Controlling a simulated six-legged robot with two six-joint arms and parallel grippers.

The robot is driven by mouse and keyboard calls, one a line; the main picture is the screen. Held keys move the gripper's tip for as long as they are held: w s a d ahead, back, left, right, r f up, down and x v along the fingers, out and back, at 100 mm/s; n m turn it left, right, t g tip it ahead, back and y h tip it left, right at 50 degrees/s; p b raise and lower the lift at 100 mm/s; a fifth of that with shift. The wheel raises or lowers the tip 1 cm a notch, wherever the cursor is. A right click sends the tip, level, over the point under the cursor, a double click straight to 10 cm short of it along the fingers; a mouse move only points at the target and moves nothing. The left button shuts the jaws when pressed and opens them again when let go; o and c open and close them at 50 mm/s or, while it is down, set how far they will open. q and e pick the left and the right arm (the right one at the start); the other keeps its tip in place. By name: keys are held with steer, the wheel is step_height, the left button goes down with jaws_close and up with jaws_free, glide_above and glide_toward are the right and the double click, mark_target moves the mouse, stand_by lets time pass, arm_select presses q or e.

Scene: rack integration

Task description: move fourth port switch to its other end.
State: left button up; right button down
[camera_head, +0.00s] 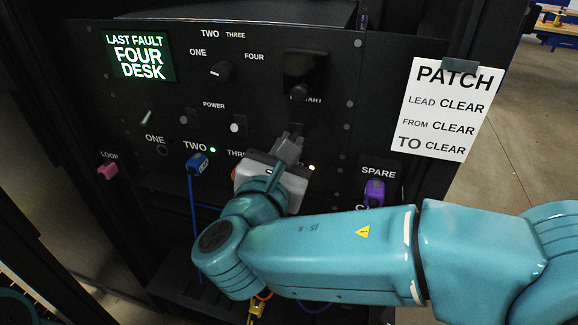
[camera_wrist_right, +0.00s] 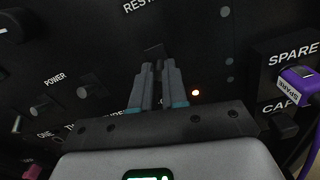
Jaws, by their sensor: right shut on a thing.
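The black rack panel (camera_head: 265,95) holds a row of small port switches above the ports. The first switch (camera_head: 146,117) is tilted; the second (camera_head: 187,117) and third (camera_head: 238,124) show pale round ends. My right gripper (camera_head: 294,136) is at the fourth place in that row, its grey fingers closed together against the panel. In the right wrist view the fingertips (camera_wrist_right: 158,66) meet at a dark fitting on the panel, the fourth port switch (camera_wrist_right: 153,50). The switch is mostly hidden by the fingers, so its tilt cannot be told. My left gripper is not in view.
An amber light (camera_head: 311,167) glows right of the fingers. A blue plug (camera_head: 197,164) sits at port two beside a green light (camera_head: 212,150). A purple plug (camera_head: 374,193) is under SPARE, a pink one (camera_head: 107,171) under LOOP. A PATCH card (camera_head: 438,108) hangs at right.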

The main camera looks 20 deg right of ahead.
steer(key=shift+w+d+f+t+h+b, duration=0.1)
steer(key=shift+f+t+h+b, duration=0.4)
steer(key=shift+b, duration=0.9)
steer(key=shift+w+a+f+t+h+b, duration=0.1)
steer(key=shift+f+t+h+b, duration=0.3)
steer(key=shift+t+b, duration=0.75)
steer(key=shift+d+f+t+h+b, duration=0.15)
steer(key=shift+t+h+b, duration=0.4)
steer(key=shift+b, duration=1.1)
steer(key=c, duration=1.1)
jaws_free()
steer(key=shift+c, duration=0.2)
steer(key=shift+s, duration=0.1)
